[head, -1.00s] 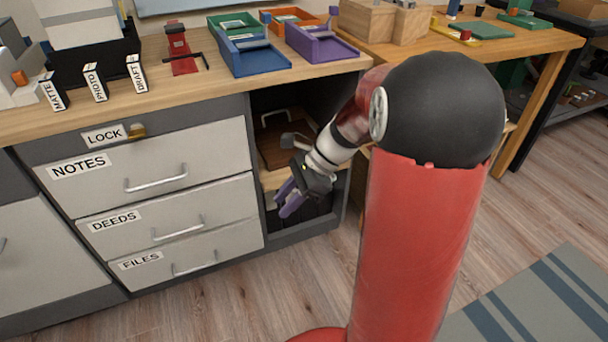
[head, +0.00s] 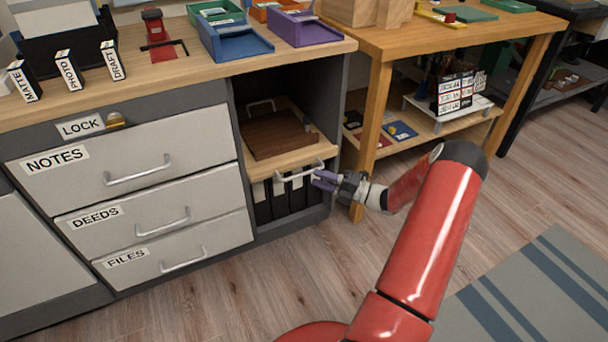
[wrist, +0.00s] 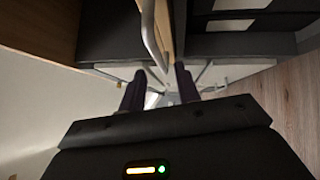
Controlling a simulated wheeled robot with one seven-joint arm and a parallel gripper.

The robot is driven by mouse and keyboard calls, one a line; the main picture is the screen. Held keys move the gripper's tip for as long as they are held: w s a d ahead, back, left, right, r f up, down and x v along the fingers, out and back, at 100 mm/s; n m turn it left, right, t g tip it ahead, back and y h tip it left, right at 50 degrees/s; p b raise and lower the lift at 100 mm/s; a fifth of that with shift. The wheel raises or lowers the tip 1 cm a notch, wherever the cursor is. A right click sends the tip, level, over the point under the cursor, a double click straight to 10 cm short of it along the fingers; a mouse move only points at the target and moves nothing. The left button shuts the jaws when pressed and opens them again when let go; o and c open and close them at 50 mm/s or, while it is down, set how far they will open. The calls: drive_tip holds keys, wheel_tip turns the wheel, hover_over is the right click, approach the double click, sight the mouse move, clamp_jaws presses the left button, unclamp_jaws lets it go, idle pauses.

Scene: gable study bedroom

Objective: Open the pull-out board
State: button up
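The pull-out board (head: 264,172) is a pale wooden shelf in the open compartment to the right of the drawers. A silver bar handle (head: 300,173) is on its front edge. My gripper (head: 318,181), with purple fingers, is at the right end of this handle. In the wrist view, the two fingers of my gripper (wrist: 160,78) stand apart. The handle bar (wrist: 150,35) runs down toward the gap between them, close to the left finger. The board's wooden edge (wrist: 163,22) shows just beside the bar. I cannot tell whether the fingers touch the handle.
A brown tray (head: 273,137) with a handle lies on the board. Dark binders (head: 285,198) stand below it. Drawers (head: 140,165) are shut at the left. A wooden table leg (head: 372,120) stands right of the compartment. The floor in front (head: 250,285) is clear.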

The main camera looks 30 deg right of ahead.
sight(304, 174)
drive_tip(key=x, duration=0.5)
drive_tip(key=shift+w+a, duration=0.2)
drive_tip(key=shift+a, duration=0.1)
clamp_jaws()
